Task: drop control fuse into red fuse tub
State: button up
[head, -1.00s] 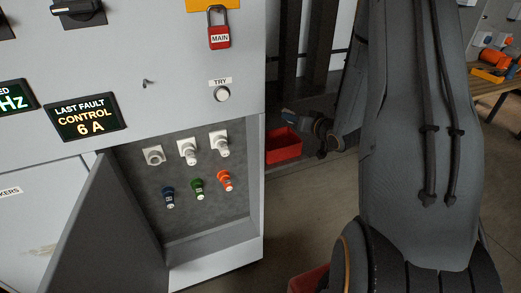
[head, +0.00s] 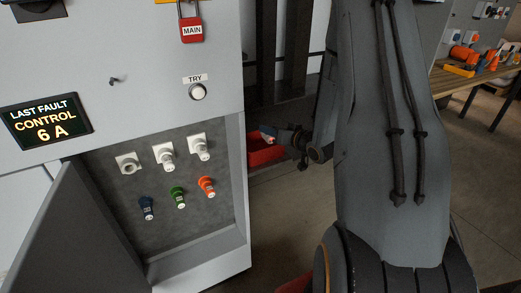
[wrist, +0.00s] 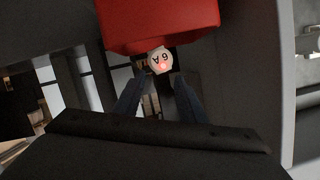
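The control fuse (wrist: 160,60) shows in the wrist view as a pale round cap marked 6A with a red spot, between the tips of my gripper (wrist: 160,78). The fingers are shut on it. The red fuse tub (wrist: 160,22) fills the top of the wrist view, just beyond the fuse. In the head view the red tub (head: 264,154) is on the far side of the cabinet, partly hidden by its edge. My gripper (head: 267,134) is at the tub there, and the fuse cannot be made out.
The grey cabinet (head: 150,80) stands at left with its door (head: 70,240) open. Its upper left holder (head: 129,163) looks empty; the other holders carry fuses. A red MAIN padlock (head: 192,30) hangs above. A wooden bench (head: 470,82) is at right. Floor between is clear.

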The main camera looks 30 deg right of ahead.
jog(key=shift+o, duration=0.7)
jog(key=b+v, duration=0.1)
jog(key=v, duration=0.7)
jog(key=shift+w, duration=0.1)
jog(key=s+a+r+n+g+h, duration=0.1)
jog(key=s+a+n+g+h, duration=0.1)
jog(key=s+a+g, duration=1.2)
jog(key=s+a, duration=0.7)
jog(key=shift+a+r+n, duration=0.2)
jog(key=shift+a+n, duration=0.05)
jog(key=shift+n, duration=0.05)
